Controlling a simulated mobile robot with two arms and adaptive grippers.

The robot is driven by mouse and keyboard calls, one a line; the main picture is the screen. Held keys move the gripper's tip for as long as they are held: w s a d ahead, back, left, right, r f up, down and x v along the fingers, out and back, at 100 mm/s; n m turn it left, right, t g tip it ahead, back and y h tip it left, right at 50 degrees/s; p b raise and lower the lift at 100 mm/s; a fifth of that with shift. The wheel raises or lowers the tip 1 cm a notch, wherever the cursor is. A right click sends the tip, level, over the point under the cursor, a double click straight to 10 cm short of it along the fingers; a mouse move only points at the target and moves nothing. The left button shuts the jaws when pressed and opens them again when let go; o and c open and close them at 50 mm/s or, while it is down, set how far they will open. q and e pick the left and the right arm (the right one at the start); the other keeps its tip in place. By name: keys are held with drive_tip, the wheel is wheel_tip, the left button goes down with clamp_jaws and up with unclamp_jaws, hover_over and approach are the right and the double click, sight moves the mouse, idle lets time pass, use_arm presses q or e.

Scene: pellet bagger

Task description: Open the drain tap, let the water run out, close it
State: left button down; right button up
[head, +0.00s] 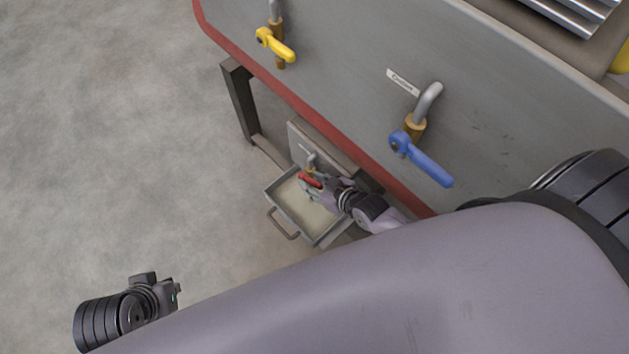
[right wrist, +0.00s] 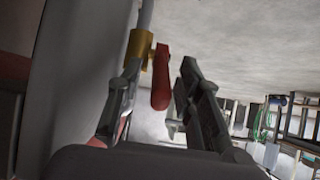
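The drain tap's red handle (head: 308,180) is low on the machine, above an open tray (head: 322,236) with a pale beige inside. My right gripper (head: 316,186) is at the handle and partly covers it. In the right wrist view the red handle (right wrist: 161,78) extends from a brass valve body (right wrist: 138,50) on a grey pipe. My right gripper's fingers (right wrist: 162,95) stand apart, one on each side of the handle; I cannot tell whether they touch it. No water stream is discernible. My left gripper (head: 172,290) is at the lower left, away from the tap; its fingers are too small to read.
A yellow-handled tap (head: 275,45) and a blue-handled tap (head: 420,158) project from the grey tank wall (head: 345,50) above. A dark leg (head: 240,100) stands left of the tray. The concrete floor (head: 110,130) at left is clear.

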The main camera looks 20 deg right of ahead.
drive_tip(key=v, duration=1.2)
drive_tip(key=shift+d, duration=0.1)
